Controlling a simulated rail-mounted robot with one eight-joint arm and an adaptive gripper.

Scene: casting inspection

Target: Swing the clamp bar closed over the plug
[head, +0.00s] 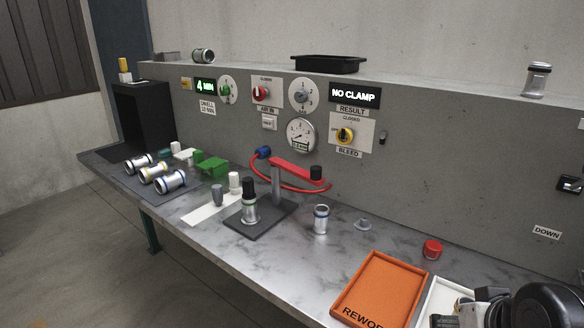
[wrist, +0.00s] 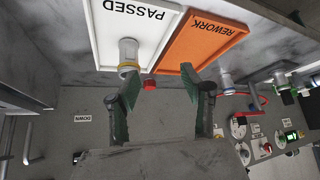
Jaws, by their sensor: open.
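The red clamp bar (head: 291,168) sits on an upright grey post (head: 276,187). It points to the right, away from the plug, and has a black knob (head: 316,172) at its end. The black plug (head: 249,187) stands on top of a silver casting (head: 250,211) on the dark fixture plate (head: 268,222). The bar is swung off to the side, not over the plug. My gripper (wrist: 160,82) is open and empty in the wrist view, over the trays' end of the bench, well to the right of the clamp. My arm shows at the head view's lower right.
An orange rework tray (head: 378,254) and a white passed tray (wrist: 98,45) lie right of the fixture. A loose casting (head: 321,219), a grey fitting (head: 362,224) and a red cap (head: 432,249) stand nearby. A red hose (head: 268,180) curves behind the post. The result display (head: 354,95) reads "NO CLAMP".

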